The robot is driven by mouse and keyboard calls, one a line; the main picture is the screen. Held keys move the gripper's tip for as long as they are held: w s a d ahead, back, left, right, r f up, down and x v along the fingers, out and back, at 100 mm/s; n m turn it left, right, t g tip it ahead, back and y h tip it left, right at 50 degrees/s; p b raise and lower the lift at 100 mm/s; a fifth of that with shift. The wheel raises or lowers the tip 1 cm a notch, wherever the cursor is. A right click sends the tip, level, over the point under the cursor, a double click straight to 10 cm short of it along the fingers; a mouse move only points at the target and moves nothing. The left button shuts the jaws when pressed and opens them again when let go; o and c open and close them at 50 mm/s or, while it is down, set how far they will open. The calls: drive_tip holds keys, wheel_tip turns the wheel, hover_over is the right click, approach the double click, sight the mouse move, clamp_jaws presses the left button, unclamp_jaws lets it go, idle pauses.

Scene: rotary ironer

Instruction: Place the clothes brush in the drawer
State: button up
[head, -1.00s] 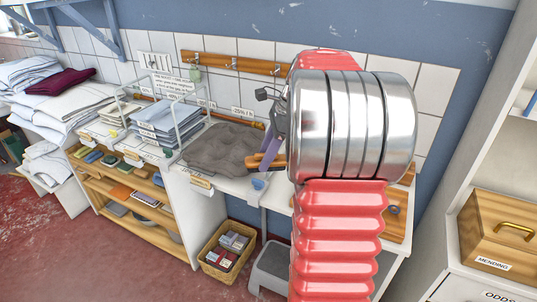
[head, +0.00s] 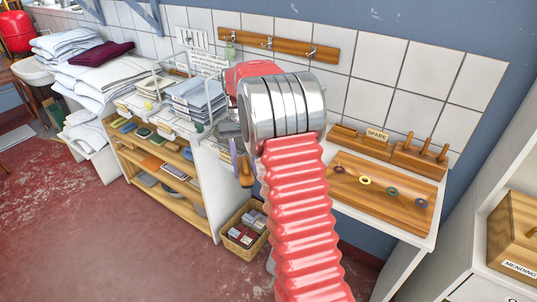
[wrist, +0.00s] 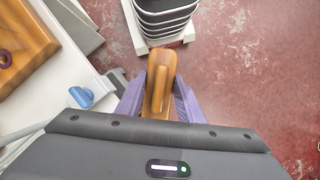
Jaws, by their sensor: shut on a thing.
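In the head view the brush (head: 245,172) shows as a small brown piece beside a purple finger, left of my red arm, held off the floor near the counter. Its bristles are hidden. At the right edge stands a wooden box front (head: 514,238) labelled MENDING. A white front (head: 478,290) lies below it, cut by the frame. No open drawer shows.
A white table holds a wooden board (head: 380,195) with several coloured rings and a peg rack marked SPARE. A wicker basket (head: 243,232) stands on the floor. Shelves and folded linen (head: 100,68) fill the left.

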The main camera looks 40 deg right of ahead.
drive_tip(key=w+a+f+n+h, duration=0.1)
drive_tip(key=w+a+f+n, duration=0.2)
drive_tip(key=a+f, duration=0.3)
drive_tip(key=a+n, duration=0.1)
drive_tip(key=a, duration=0.3)
drive_tip(key=shift+a+n+h, duration=0.4)
